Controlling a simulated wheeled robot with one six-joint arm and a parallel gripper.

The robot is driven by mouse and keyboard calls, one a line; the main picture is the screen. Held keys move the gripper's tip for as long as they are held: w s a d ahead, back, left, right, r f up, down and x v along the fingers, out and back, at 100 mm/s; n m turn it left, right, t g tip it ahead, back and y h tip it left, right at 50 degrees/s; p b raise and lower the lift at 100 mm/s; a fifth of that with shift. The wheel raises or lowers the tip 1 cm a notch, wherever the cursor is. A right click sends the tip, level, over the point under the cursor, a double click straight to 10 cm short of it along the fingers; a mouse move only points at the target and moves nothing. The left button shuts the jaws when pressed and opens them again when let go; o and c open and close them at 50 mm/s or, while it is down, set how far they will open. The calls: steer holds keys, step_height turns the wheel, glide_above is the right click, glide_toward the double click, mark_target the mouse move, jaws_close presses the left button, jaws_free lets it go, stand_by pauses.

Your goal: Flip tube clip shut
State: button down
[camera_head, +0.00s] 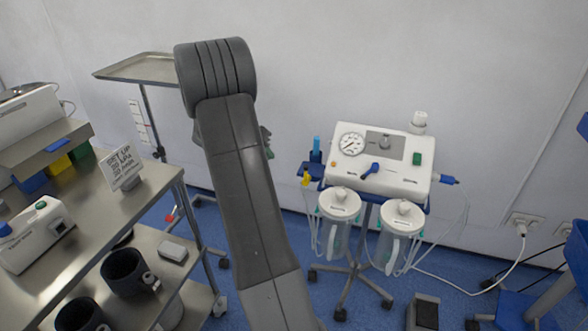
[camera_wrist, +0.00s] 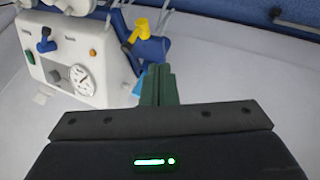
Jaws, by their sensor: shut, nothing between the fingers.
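The yellow tube clip (camera_head: 305,179) is at the left side of the white suction unit (camera_head: 380,163), beside a blue holder. In the wrist view the yellow clip (camera_wrist: 146,30) sits near the top centre, with a part sticking up at an angle; I cannot tell for sure whether it is open. My gripper (camera_wrist: 158,70) has its dark green fingers shut with nothing between them. Its tips lie just below the clip in the picture, apart from it as far as I can see. In the head view my grey arm hides most of the gripper.
The suction unit has a gauge (camera_wrist: 83,77), two clear canisters (camera_head: 339,207) and hanging tubes on a wheeled stand. A steel cart (camera_head: 150,215) with a sign and dark cups stands left. A tray stand (camera_head: 135,68) is behind. Blue furniture is at far right.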

mark_target(306, 173)
steer(key=shift+f, duration=0.1)
steer(key=w+d+f, duration=0.2)
steer(key=d+f, duration=0.5)
steer(key=d, duration=0.2)
steer(key=shift+w+f+b, duration=0.3)
steer(key=shift+f, duration=0.05)
